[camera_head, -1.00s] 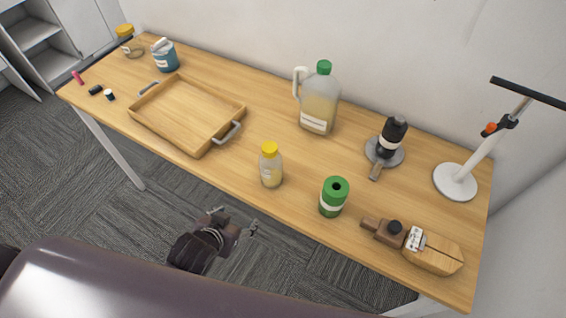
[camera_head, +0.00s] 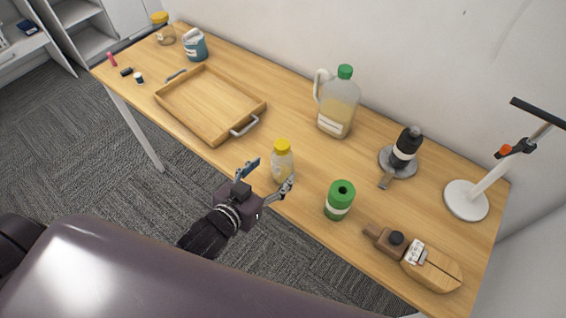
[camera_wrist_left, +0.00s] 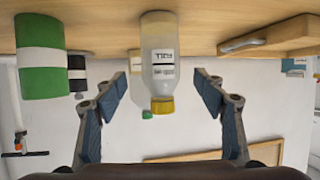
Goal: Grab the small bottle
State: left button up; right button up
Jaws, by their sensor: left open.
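The small bottle (camera_head: 282,163) has a yellow cap and a pale see-through body with a label. It stands upright near the front edge of the wooden table (camera_head: 300,115). My left gripper (camera_head: 266,174) is open and empty at the table's front edge, pointing at the bottle. In the left wrist view the picture is upside down, and the bottle (camera_wrist_left: 159,60) appears between the two spread fingers (camera_wrist_left: 166,88), beyond their tips, with no contact visible. My right gripper is not in view.
A green can (camera_head: 339,201) stands close right of the bottle. A wooden tray (camera_head: 207,138) lies to the left, and a large green-capped jug (camera_head: 338,105) stands behind. A wooden plane-like tool (camera_head: 432,268), a black bottle (camera_head: 406,148) and a white stand (camera_head: 466,200) are farther right.

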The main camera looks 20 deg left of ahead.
aim_at(276, 166)
pick_arm(q)
jog(key=shift+x, duration=0.85)
jog(key=p+x, duration=0.1)
jog(key=x, duration=0.3)
jog(key=shift+r, duration=0.15)
jog(key=shift+w+f+p, duration=0.3)
jog(key=shift+w+f, duration=0.05)
jog(key=shift+w, duration=0.25)
jog(key=c, duration=1.3)
